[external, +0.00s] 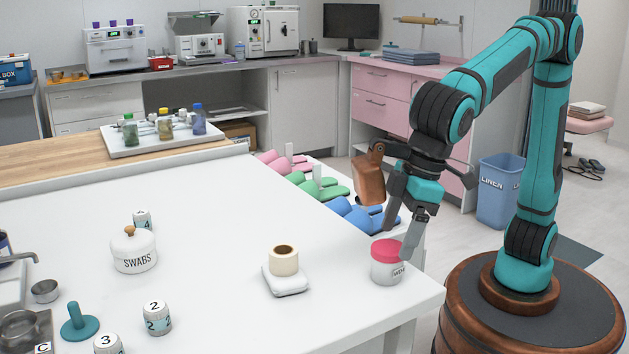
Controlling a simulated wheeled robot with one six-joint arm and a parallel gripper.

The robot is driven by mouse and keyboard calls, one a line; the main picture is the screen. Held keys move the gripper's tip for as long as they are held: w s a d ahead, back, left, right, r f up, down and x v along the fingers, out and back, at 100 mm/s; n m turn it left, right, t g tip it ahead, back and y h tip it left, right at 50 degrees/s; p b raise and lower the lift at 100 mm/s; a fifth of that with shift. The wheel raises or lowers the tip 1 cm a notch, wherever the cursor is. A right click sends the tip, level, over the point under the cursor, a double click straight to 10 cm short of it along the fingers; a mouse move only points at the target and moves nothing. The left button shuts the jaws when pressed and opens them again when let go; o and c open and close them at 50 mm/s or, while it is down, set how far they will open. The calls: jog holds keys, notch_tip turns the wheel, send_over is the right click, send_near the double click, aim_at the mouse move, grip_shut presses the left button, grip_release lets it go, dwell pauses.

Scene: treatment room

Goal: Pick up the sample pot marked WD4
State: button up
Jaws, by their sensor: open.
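A white sample pot with a red-pink lid (384,268) stands upright near the right end of the white table (215,235). Its label is small and partly hidden by a finger; it seems to begin with WD, but I cannot read it fully. My gripper (399,241) is open and points down at the pot from above and behind. One finger overlaps the lid's right side in the picture; I cannot tell whether it touches. The other finger ends above the lid. Nothing is held between the fingers.
A tape roll (284,260) on a white pad (285,281) stands left of the pot. A SWABS jar (134,254), numbered pots (157,318) and a teal-handled stamp (79,324) are further left. Coloured slippers (356,215) lie beyond the table edge. The table's middle is clear.

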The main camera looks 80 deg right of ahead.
aim_at(393, 246)
jog(key=shift+x, duration=3.15)
jog(key=shift+d, duration=0.1)
jog(key=c, duration=1)
